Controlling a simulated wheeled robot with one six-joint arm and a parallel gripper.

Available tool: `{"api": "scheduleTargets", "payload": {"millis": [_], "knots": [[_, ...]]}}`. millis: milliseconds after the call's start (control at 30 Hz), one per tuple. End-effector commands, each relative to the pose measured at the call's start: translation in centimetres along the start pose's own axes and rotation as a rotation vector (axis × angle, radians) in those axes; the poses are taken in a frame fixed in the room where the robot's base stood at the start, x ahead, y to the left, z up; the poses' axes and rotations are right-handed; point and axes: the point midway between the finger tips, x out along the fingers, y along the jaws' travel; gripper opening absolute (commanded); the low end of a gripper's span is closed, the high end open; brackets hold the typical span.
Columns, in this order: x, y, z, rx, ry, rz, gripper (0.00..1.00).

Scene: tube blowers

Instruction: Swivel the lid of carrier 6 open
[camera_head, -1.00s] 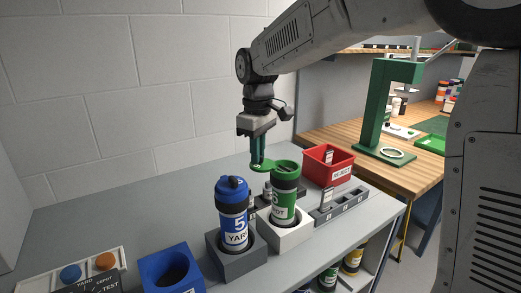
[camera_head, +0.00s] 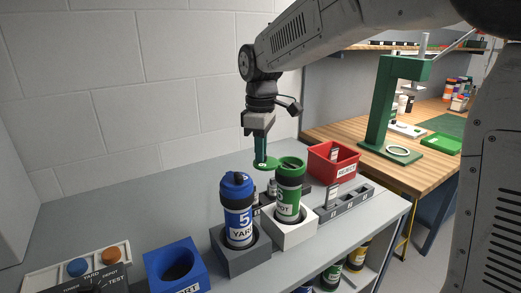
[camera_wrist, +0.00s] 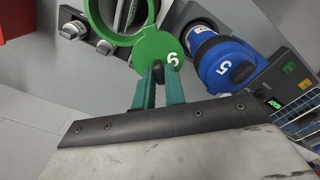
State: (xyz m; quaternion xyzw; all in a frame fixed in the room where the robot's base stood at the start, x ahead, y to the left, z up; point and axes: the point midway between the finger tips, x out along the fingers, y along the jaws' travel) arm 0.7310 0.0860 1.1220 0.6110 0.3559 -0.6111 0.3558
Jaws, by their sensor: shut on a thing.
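Carrier 6 is the green canister (camera_head: 288,203) upright in a white holder (camera_head: 291,231). Its green lid (camera_head: 270,165) is swung out to the left, and the open rim (camera_head: 292,162) shows beside it. In the wrist view the lid (camera_wrist: 157,48), a green disc marked 6, lies beside the green ring of the mouth (camera_wrist: 86,22), with things visible inside the tube. My gripper (camera_head: 261,162) comes down from above with its teal fingers shut on the lid's dark knob (camera_wrist: 159,72). The fingers hide part of the knob.
Blue carrier 5 (camera_head: 239,216) stands close on the left in a grey holder (camera_head: 247,260), near the lid. A blue holder (camera_head: 176,285) is further left. A red bin (camera_head: 333,166) and a grey slotted rack (camera_head: 349,203) stand on the right.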

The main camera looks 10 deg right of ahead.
Motion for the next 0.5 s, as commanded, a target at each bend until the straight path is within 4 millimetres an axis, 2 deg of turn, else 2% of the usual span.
{"api": "scheduleTargets", "payload": {"millis": [33, 67, 133, 400, 500], "knots": [[-0.01, 0.01, 0.00, 0.000, 0.000, 0.000, 0.00], [-0.01, 0.02, 0.00, 0.000, 0.000, 0.000, 0.15], [-0.01, 0.02, 0.01, 0.001, 0.000, 0.000, 0.34], [-0.05, 0.02, 0.00, 0.001, 0.000, 0.000, 0.35], [-0.64, 0.05, -0.02, 0.001, 0.002, 0.002, 0.35]]}}
